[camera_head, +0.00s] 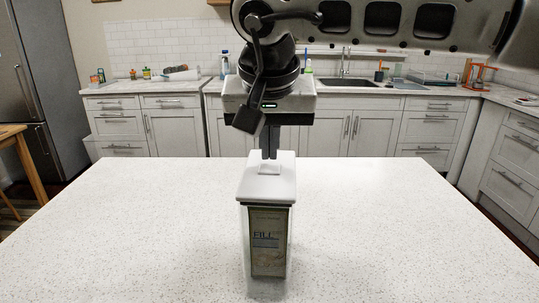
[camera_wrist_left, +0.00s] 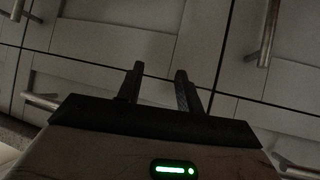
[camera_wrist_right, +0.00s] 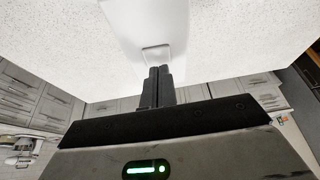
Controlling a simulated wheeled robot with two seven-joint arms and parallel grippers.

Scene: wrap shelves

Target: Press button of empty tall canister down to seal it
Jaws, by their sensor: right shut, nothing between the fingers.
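The tall canister (camera_head: 243,240) stands upright on the counter, with clear walls, a white lid (camera_head: 283,187) and a printed label reading "FILL" on its front. The square button (camera_head: 268,169) is on top of the lid; it also shows in the right wrist view (camera_wrist_right: 155,53). I cannot tell whether it is raised or pressed. My right gripper (camera_head: 269,157) is shut and empty, pointing down with its fingertips at the button. I cannot tell whether they touch it. My left gripper (camera_wrist_left: 158,72) is open and empty, in front of cabinet fronts, away from the canister.
The white speckled counter (camera_head: 120,235) is clear around the canister. Grey-white cabinets (camera_head: 175,130), a sink (camera_head: 350,83) and small items stand along the back wall. A fridge (camera_head: 35,80) and a wooden table (camera_head: 15,140) are at the left.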

